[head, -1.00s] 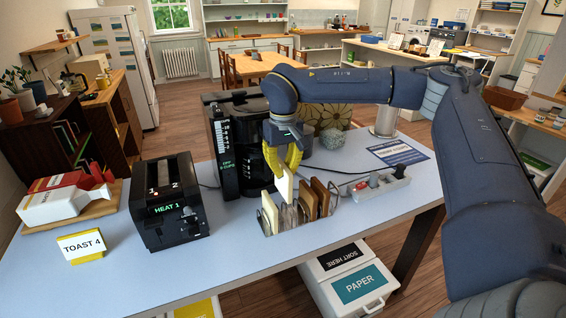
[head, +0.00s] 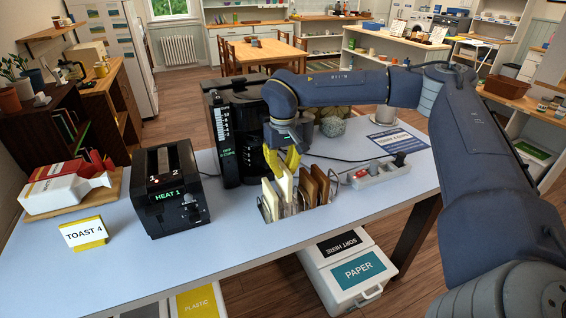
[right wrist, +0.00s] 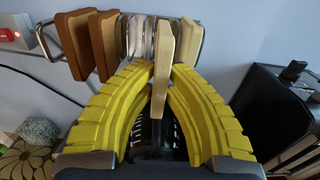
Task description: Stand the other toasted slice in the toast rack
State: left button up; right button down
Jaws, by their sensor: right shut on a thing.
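The wire toast rack (head: 331,193) stands on the table right of the toaster (head: 168,192). My right gripper (head: 287,166), with yellow fingers, is shut on a pale slice (head: 286,186). It holds the slice upright over the left part of the rack, with the lower part among the wires. Whether it touches the rack's base is hidden. Another pale slice (head: 269,200) stands at the rack's left end. Two browner slices (head: 307,190) stand at its right side. In the right wrist view the held slice (right wrist: 161,85) sits between the fingertips. My left gripper is not in view.
A black coffee machine (head: 222,140) stands close behind the rack. A power strip (head: 378,172) lies to the right with a cord. A board with cartons (head: 62,190) and a "TOAST 4" sign (head: 84,234) are at left. The front table strip is clear.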

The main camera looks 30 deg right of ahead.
aim_at(283, 184)
jog(key=shift+f, duration=2.85)
jog(key=c, duration=0.8)
grip_release()
jog(key=shift+r, duration=3.95)
